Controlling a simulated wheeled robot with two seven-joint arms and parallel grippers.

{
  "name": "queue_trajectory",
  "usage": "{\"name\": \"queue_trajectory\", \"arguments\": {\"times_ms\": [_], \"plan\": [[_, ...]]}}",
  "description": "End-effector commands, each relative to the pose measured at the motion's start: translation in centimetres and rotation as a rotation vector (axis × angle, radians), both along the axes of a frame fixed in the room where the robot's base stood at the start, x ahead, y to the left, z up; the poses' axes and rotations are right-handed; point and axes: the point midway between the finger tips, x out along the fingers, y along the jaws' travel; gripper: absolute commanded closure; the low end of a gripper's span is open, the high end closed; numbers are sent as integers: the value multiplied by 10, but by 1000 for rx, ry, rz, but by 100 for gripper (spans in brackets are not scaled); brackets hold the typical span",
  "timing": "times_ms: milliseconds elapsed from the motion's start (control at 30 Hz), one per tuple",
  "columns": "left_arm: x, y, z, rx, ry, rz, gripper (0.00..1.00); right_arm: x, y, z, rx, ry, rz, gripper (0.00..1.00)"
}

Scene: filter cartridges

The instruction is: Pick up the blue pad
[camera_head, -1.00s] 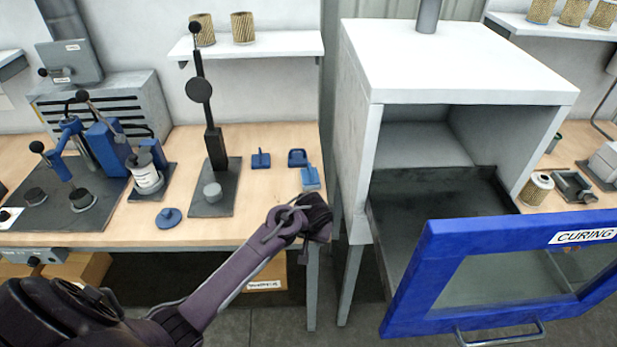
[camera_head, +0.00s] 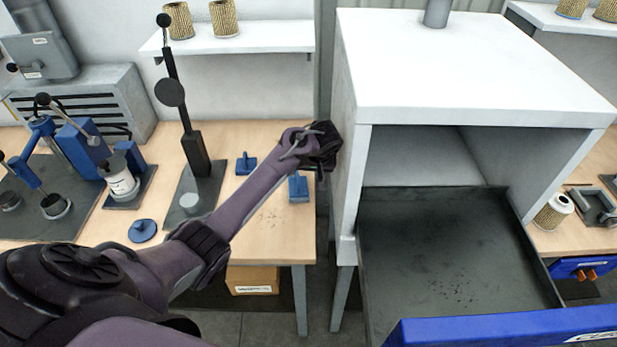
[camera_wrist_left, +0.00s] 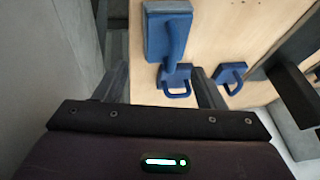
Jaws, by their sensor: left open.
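Several blue pads with handles stand on the wooden bench. One rectangular pad (camera_head: 299,188) is near the front right corner; it also shows large at the top of the left wrist view (camera_wrist_left: 165,35). A second pad (camera_head: 246,163) stands further back to the left and shows in the wrist view (camera_wrist_left: 231,74). A third pad with a loop handle (camera_wrist_left: 176,76) shows between my fingers; my gripper hides it in the head view. A round blue pad (camera_head: 142,231) lies by the press. My left gripper (camera_head: 324,165) is open and empty, above the bench's right end.
The white curing oven (camera_head: 350,130) stands close to the right of my left gripper, its blue door (camera_head: 490,328) folded down in front. A black lever press (camera_head: 195,155) stands left of the pads. A shelf (camera_head: 260,42) with filters hangs behind.

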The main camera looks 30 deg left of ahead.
Motion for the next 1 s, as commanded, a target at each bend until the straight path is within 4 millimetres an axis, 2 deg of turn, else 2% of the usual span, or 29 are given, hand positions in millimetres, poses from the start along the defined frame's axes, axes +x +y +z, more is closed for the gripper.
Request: {"name": "queue_trajectory", "arguments": {"times_ms": [200, 500, 700, 833, 1000], "plan": [[5, 10, -12, 4, 0, 13, 36, 10, -3, 2, -3, -13, 0, 64], [8, 23, -45, 5, 2, 12, 36, -24, -4, 11, -6, 35, 1, 64], [12, 30, -67, 3, -2, 12, 36, -12, -3, 9, -4, 18, 3, 64], [12, 31, -70, 2, -4, 12, 36, 1, -1, 11, -2, -2, 3, 64], [12, 31, -70, 2, -3, 11, 38, 2, -1, 11, 0, -4, 3, 64]]}}
